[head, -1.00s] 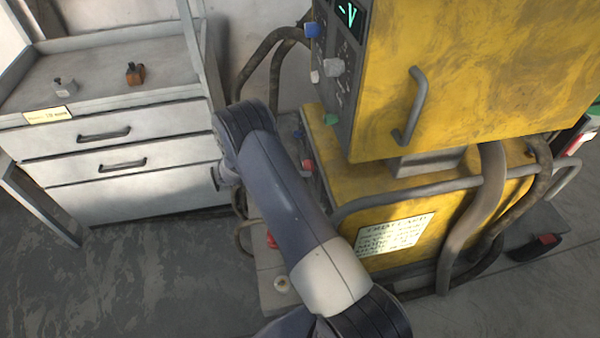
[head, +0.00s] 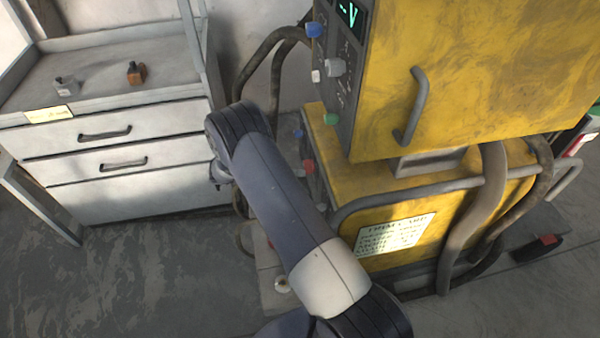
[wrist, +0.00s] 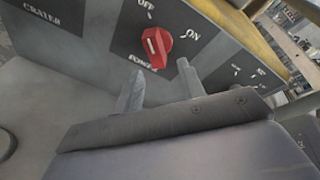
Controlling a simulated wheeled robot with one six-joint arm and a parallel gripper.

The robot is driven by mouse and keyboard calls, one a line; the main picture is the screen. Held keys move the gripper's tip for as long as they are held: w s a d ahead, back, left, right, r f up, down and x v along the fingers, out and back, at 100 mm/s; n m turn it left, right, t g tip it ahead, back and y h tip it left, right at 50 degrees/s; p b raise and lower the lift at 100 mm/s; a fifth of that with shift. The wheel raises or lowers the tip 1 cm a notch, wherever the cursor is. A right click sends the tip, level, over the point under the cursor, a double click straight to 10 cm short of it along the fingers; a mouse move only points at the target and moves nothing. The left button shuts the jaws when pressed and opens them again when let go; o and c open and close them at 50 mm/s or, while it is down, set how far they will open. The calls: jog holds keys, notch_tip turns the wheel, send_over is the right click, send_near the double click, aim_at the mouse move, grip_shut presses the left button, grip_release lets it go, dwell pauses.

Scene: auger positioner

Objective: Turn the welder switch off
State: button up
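The red power knob (wrist: 156,47) sits on a grey panel of the welder (head: 460,80) in the wrist view. OFF is printed at its upper left, ON at its right and POWER below. Its exact setting is hard to read. My gripper (wrist: 159,84) is open and empty, with one finger below left of the knob and the other below right. The fingers appear close to the panel; I cannot tell whether they touch it. A red knob (head: 308,166) shows on the lower yellow unit there.
A grey drawer cabinet (head: 120,170) with small items on top stands at the left. Cables (head: 262,70) loop behind the arm, and a pipe rail (head: 420,190) runs along the yellow unit. Open floor (head: 150,280) lies at the lower left.

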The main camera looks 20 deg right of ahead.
jog(key=v, duration=0.8)
jog(key=x, duration=1)
jog(key=shift+d, duration=0.25)
jog(key=m+t+b, duration=0.1)
jog(key=m, duration=0.1)
jog(key=f+m+t+b, duration=0.1)
jog(key=m+b, duration=0.1)
jog(key=shift+w+h, duration=0.2)
jog(key=shift+h, duration=0.2)
jog(key=shift+w+d+m+t+b, duration=0.15)
jog(key=shift+m+t+b, duration=0.25)
jog(key=shift+m+b, duration=0.65)
dwell(0.5)
jog(key=shift+r, duration=0.1)
dwell(0.4)
